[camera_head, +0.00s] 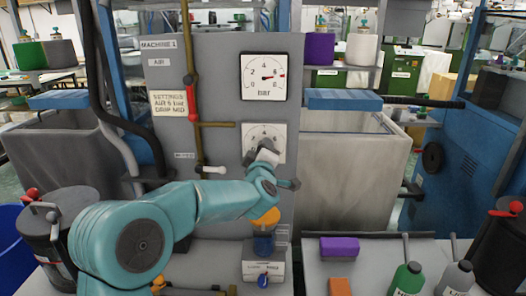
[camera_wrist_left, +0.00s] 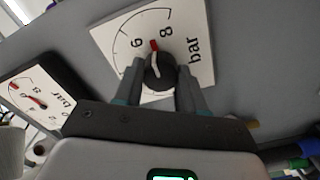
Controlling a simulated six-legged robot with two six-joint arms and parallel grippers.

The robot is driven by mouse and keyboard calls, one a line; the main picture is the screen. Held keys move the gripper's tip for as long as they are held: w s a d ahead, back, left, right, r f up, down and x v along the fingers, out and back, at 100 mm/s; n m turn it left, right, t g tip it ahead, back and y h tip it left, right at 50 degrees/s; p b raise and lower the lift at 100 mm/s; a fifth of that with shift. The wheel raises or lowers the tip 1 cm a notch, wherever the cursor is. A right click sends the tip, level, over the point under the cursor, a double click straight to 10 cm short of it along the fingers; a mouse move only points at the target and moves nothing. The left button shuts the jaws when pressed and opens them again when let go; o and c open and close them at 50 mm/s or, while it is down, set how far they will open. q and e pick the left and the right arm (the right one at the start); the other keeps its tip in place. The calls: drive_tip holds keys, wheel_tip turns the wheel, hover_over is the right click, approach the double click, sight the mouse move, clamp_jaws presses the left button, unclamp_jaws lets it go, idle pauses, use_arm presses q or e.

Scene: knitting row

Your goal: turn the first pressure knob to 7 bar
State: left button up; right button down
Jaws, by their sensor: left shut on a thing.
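The pressure knob is a dark round knob (camera_wrist_left: 160,72) on a white dial plate (camera_wrist_left: 203,62) marked in bar. In the left wrist view its red mark points between the 6 and the 8. My left gripper (camera_wrist_left: 160,80) is shut on the knob, one finger on each side. In the head view the gripper (camera_head: 264,150) covers the knob, and only the upper part of its plate (camera_head: 278,130) shows. My right gripper is not in view.
A grey panel (camera_head: 220,70) carries the dials and a settings note (camera_head: 173,103). A red and brass lever rod (camera_head: 190,85) stands left of the knob. Below are a small switch box (camera_head: 262,270), a purple block (camera_head: 339,247) and bottles (camera_head: 408,280).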

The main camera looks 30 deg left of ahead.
use_arm(q)
drive_tip(key=shift+a+r, duration=0.1)
drive_tip(key=shift+r, duration=0.05)
drive_tip(key=o, duration=1.1)
drive_tip(key=shift+c, duration=0.2)
drive_tip(key=b+v, duration=0.2)
drive_tip(key=v, duration=1.4)
drive_tip(key=shift+s, duration=0.1)
